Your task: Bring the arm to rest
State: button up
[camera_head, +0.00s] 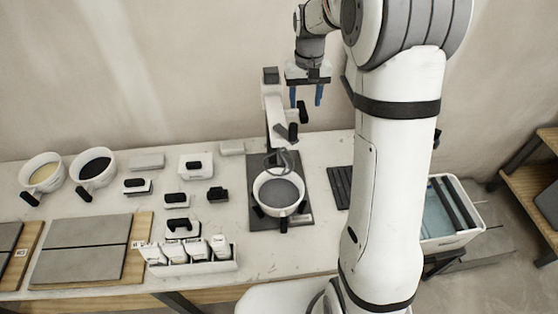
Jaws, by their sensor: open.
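My gripper (306,97) hangs from my arm at the upper middle of the view. Its two blue fingers point down and stand apart, open, with nothing seen between them. It is above the back of the worktable (100,219), beside the upper part of a white mixer (271,100). A white bowl (260,203) with grey contents stands on the mixer's dark base, below my gripper. My white arm rises at the right and hides part of the table behind it.
Two white bowls, one with pale contents (44,175) and one with dark contents (95,166), stand at the left. Grey tiles (80,250) lie on a board in front. A white rack (192,266) and several small tools stand mid-table. A water tub (455,238) and wooden shelf (530,180) are right.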

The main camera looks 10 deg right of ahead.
jog(key=s+r+n+t+b, duration=0.25)
jog(key=s+r, duration=0.25)
jog(key=s, duration=0.5)
jog(key=s+f+m+b, duration=0.1)
jog(key=s+f+b, duration=0.2)
jog(key=s, duration=0.6)
jog(key=s+f+m+b, duration=0.1)
jog(key=s+f+b, duration=0.2)
jog(key=s, duration=0.6)
jog(key=shift+a+f+t, duration=0.15)
jog(key=shift+f+t, duration=0.3)
jog(key=shift+f, duration=0.2)
